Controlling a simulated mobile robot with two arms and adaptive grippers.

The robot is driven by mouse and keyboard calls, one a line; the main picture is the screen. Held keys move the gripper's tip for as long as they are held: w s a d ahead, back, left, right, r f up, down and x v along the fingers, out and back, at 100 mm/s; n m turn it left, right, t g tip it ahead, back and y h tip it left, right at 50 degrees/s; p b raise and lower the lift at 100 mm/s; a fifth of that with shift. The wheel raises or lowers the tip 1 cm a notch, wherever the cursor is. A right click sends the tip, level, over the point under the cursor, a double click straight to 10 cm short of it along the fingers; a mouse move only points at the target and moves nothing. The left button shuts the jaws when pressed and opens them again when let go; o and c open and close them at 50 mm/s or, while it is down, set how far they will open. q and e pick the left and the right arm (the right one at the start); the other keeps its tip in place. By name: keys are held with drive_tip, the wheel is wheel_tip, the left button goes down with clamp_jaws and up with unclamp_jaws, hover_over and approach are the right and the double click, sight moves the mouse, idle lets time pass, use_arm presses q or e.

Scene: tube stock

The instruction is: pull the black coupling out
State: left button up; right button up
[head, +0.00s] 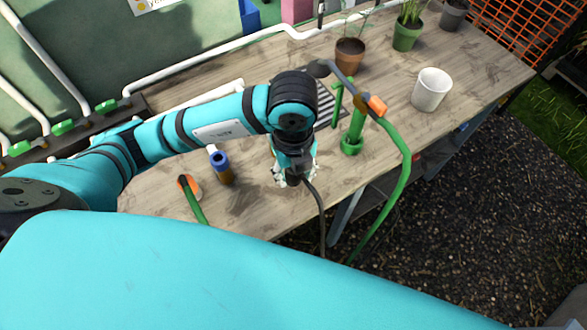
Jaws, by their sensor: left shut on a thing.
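My left gripper (294,178) points down at the front edge of the wooden bench, with its light fingers shut on a dark piece that I take to be the black coupling (298,181). The fingers hide most of it. A dark hose (320,215) leaves it and hangs down over the bench's front edge. I cannot tell whether the coupling is still seated in anything. My right gripper is not in view.
On the bench (258,216) stand a green pipe stand (353,135), a white pot (431,90), a brown plant pot (349,55) and a blue-topped tube (222,167). A green hose (402,175) with an orange connector (376,106) arches over the right front edge. Another orange-ended hose (195,205) lies at left.

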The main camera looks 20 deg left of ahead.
use_arm(q)
drive_tip(key=shift+r+p, duration=1.85)
drive_tip(key=shift+r, duration=0.65)
